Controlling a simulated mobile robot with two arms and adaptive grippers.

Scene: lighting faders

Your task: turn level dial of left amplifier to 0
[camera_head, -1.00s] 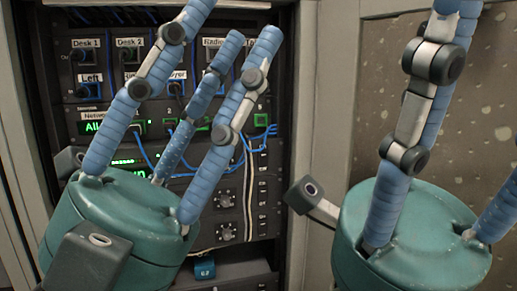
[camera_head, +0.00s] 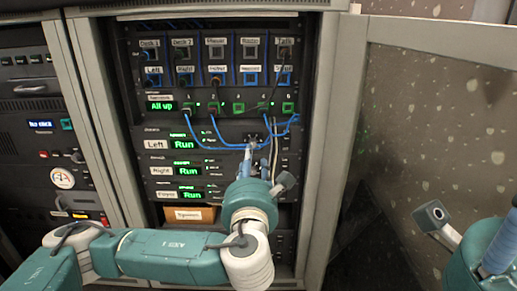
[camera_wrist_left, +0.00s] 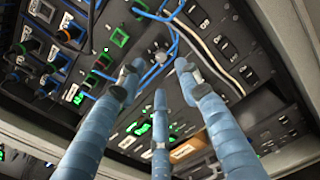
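The left amplifier is the rack unit labelled "Left" (camera_head: 70,144), with a green "Run" display (camera_head: 184,144). Its level dial shows in the left wrist view as a small grey knob (camera_wrist_left: 160,55), just beyond my fingertips. In the head view, my fingers largely cover the dial area. My left gripper (camera_head: 251,152) reaches the right half of this unit. In the left wrist view, its three blue fingers (camera_wrist_left: 158,75) are spread, with the knob between the two outer tips; I cannot tell whether they touch it. My right gripper (camera_head: 498,250) is only partly in view at the lower right.
Blue cables (camera_head: 215,140) loop across the top of the amplifier near my left fingers. Units labelled "Right" (camera_head: 162,171) and "Foyer" (camera_head: 163,194) sit below. An open cabinet door (camera_head: 440,130) stands at the right. A second rack (camera_head: 30,130) is at the left.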

